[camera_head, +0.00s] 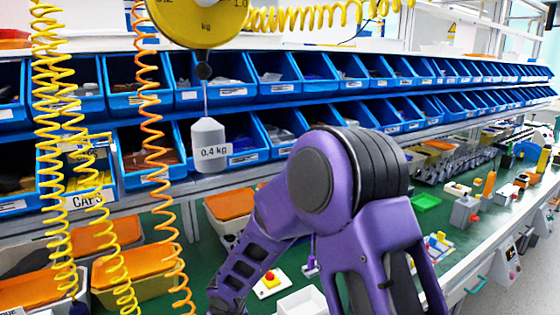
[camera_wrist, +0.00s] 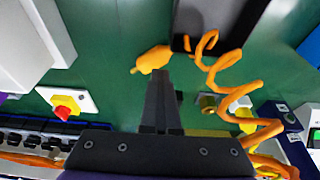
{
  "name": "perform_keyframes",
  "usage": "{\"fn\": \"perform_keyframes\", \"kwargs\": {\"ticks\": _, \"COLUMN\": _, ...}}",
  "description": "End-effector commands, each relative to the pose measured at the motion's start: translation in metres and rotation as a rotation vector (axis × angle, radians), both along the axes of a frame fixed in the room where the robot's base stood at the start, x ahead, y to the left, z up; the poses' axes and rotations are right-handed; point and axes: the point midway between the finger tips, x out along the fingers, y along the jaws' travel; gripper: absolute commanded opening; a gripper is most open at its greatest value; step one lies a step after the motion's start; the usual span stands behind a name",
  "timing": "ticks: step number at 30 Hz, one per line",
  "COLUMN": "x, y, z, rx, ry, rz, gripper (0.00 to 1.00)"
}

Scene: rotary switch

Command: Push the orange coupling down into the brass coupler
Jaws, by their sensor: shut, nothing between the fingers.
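In the wrist view my gripper (camera_wrist: 160,75) is shut and empty, its dark fingers together over the green bench. An orange piece (camera_wrist: 152,60), which looks like the coupling, shows just beyond the fingertips; I cannot tell whether they touch it. A small brass-coloured cylinder (camera_wrist: 208,103), likely the brass coupler, stands to the right of the fingers. The orange piece appears apart from it. In the head view my purple arm hides much of the bench, and the fingers, orange piece and brass cylinder cannot be made out.
An orange coiled hose (camera_wrist: 225,68) hangs right of my fingers, near a dark box (camera_wrist: 215,22). A red button on a yellow-and-white base (camera_wrist: 65,108) sits at left. Blue bins (camera_head: 280,75), hanging coils (camera_head: 150,100) and a 0.4 kg weight (camera_head: 208,135) are around the bench.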

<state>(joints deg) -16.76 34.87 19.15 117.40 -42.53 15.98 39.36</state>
Motion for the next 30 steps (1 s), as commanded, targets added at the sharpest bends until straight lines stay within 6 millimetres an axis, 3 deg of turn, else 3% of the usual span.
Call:
{"fn": "perform_keyframes", "kwargs": {"ticks": 22, "x": 0.001, "y": 0.001, "z": 0.01, "rx": 0.002, "ry": -0.002, "rz": 0.001, "gripper": 0.0}}
{"fn": "perform_keyframes", "kwargs": {"ticks": 26, "x": 0.001, "y": 0.001, "z": 0.025, "rx": 0.002, "ry": -0.003, "rz": 0.0, "gripper": 0.0}}
{"fn": "perform_keyframes", "kwargs": {"ticks": 30, "x": 0.002, "y": 0.001, "z": 0.054, "rx": 0.005, "ry": -0.007, "rz": -0.002, "gripper": 0.0}}
